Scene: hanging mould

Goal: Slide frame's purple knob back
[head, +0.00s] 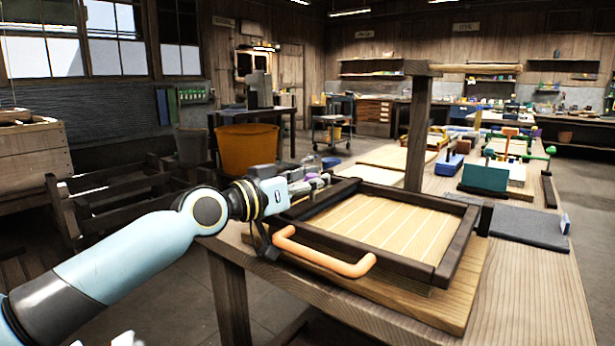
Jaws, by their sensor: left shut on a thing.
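The dark wooden frame (452,247) lies on a wooden board on the workbench, around a pale panel with light lines (385,222). An orange handle (322,253) is on its near side. My left arm comes in from the left, and its gripper (318,183) is at the frame's left rear corner. It is shut on the purple knob (325,178), of which only a small part shows past the fingers. The fingertips are small and partly hidden.
A wooden post (418,135) rises behind the frame. Blue and green tools (484,177) and a dark flat plate (528,228) lie to the right on the bench. An orange tub (246,150) stands behind my left arm. The bench's near right part is clear.

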